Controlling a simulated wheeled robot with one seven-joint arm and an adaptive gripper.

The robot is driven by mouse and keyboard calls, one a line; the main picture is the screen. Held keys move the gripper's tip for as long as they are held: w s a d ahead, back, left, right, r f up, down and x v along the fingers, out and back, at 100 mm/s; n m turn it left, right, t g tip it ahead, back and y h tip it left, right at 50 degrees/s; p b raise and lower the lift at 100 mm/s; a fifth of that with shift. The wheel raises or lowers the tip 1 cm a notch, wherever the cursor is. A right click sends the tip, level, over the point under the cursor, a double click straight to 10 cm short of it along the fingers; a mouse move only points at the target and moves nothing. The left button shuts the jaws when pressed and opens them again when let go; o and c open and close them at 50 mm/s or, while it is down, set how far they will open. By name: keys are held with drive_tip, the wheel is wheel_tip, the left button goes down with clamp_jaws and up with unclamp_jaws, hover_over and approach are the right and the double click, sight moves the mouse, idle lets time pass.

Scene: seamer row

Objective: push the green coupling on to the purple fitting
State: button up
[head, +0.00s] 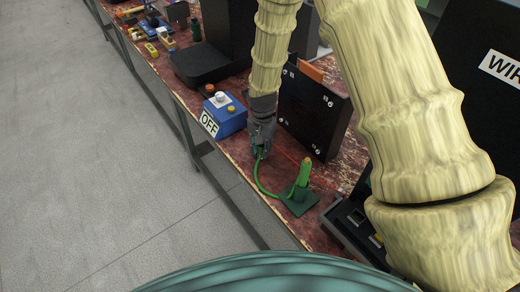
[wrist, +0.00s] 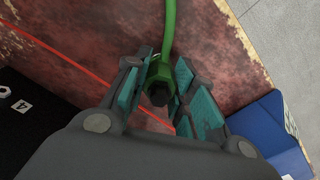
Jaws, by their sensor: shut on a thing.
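My gripper (head: 260,152) is low over the bench in front of the dark panel. It is shut on the green coupling (wrist: 160,72), which sits between the teal finger pads in the wrist view; its dark end points toward the palm. A green hose (head: 262,188) runs from the coupling in a curve to a green upright post (head: 302,174) on a dark green base plate (head: 302,203). The dark panel (head: 312,112) carries several small light fittings at its corners. I cannot pick out a purple fitting in either view.
A blue box with knobs (head: 224,115) and an "OFF" label stands left of my gripper, near the bench edge. It shows at the lower right in the wrist view (wrist: 262,125). A dark open case (head: 350,222) lies right of the post. A thin red line crosses the bench.

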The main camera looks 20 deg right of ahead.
sight(262, 146)
drive_tip(key=shift+r, duration=0.15)
drive_tip(key=shift+r, duration=0.25)
wheel_tip(262, 146, up, 3)
drive_tip(key=shift+f+b, duration=0.1)
drive_tip(key=shift+b, duration=0.5)
drive_tip(key=s+a+r+b, duration=0.1)
drive_tip(key=s+a+b, duration=0.1)
drive_tip(key=s+a, duration=0.8)
drive_tip(key=shift+s+a+r+b, duration=0.2)
drive_tip(key=shift+s+a+b, duration=0.1)
drive_tip(key=shift+s, duration=0.7)
drive_tip(key=w+d+n, duration=0.7)
drive_tip(key=d+n, duration=0.1)
drive_tip(key=shift+w+d+f+n, duration=0.15)
drive_tip(key=shift+w+d+n, duration=0.05)
drive_tip(key=shift+w+n, duration=0.1)
